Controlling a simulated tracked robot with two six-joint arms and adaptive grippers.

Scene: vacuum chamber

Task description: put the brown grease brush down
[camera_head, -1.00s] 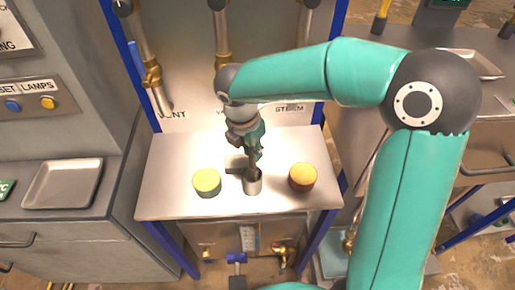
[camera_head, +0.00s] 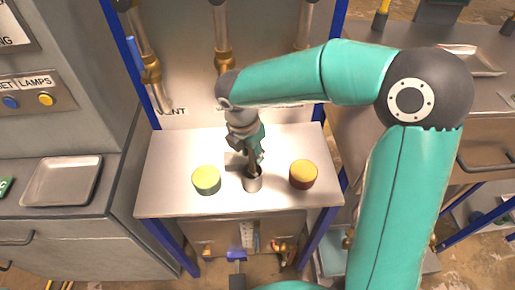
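The brush's tip is hidden, and the fingers cover much of the rest. My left gripper is not in view.
Vertical pipes (camera_head: 222,45) with brass fittings are behind. A grey tray (camera_head: 62,181) lies on the left counter.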

